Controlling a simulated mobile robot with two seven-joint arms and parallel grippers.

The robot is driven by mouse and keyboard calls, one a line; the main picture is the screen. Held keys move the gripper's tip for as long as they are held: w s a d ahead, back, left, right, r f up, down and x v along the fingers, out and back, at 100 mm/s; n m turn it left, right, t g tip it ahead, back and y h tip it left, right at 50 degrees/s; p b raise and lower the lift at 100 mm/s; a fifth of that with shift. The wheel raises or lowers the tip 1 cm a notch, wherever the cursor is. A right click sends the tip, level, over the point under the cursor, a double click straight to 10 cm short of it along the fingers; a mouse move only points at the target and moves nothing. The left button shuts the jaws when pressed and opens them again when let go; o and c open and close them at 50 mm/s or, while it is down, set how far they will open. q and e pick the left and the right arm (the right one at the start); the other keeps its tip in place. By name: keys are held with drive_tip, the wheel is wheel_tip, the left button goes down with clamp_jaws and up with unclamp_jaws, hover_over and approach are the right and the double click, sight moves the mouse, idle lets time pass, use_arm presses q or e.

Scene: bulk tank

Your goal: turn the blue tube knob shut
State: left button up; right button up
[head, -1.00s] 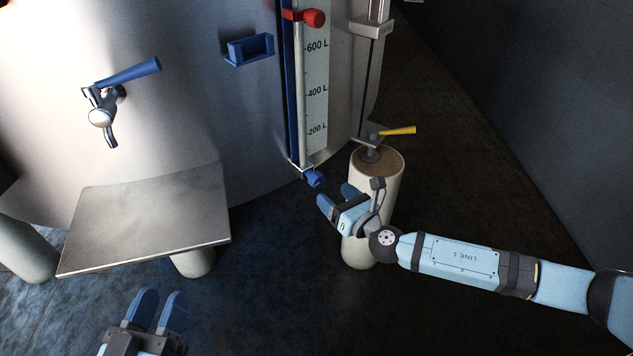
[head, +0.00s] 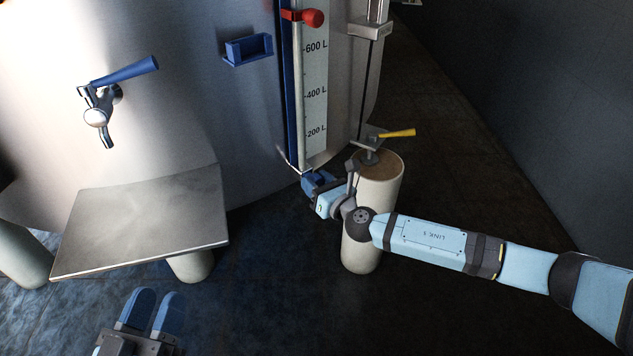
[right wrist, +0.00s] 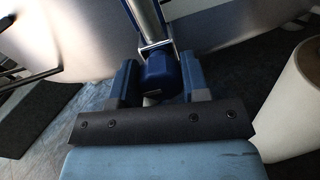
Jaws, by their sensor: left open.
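The blue tube knob (right wrist: 158,68) sits at the lower end of the level tube (head: 298,110) on the tank. In the right wrist view it lies between the two blue fingers of my right gripper (right wrist: 160,78). The fingers are spread on either side of it, and I see no clear grip on it. In the head view my right gripper (head: 318,184) is at the tube's foot and largely hides the knob. My left gripper (head: 156,300) is open and empty at the lower left, below the metal shelf.
The steel tank (head: 190,110) carries a tap with a blue lever (head: 125,72), a blue bracket (head: 248,50) and a red knob (head: 313,18). A metal shelf (head: 145,225) stands at left. A pale post (head: 380,200) with a yellow-handled valve (head: 396,133) stands close beside my right gripper.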

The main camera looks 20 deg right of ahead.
drive_tip(key=shift+m, duration=0.4)
drive_tip(key=m, duration=0.3)
drive_tip(key=shift+m, duration=0.4)
drive_tip(key=m+p, duration=0.1)
drive_tip(key=m, duration=0.3)
drive_tip(key=shift+d, duration=0.1)
drive_tip(key=shift+m, duration=1.1)
drive_tip(key=m+p, duration=0.3)
drive_tip(key=m, duration=0.1)
drive_tip(key=shift+m, duration=0.4)
drive_tip(key=shift+m+g+y+p, duration=0.3)
drive_tip(key=shift+m+p, duration=0.2)
drive_tip(key=shift+m, duration=0.2)
drive_tip(key=shift+f+m, duration=0.1)
drive_tip(key=shift+m, duration=0.2)
use_arm(q)
drive_tip(key=a+f+g+y, duration=0.3)
drive_tip(key=f+g, duration=0.1)
drive_tip(key=f, duration=0.5)
drive_tip(key=shift+s+a+y, duration=0.25)
drive_tip(key=shift+s+y, duration=0.05)
drive_tip(key=shift+s, duration=0.05)
drive_tip(key=shift+r, duration=0.15)
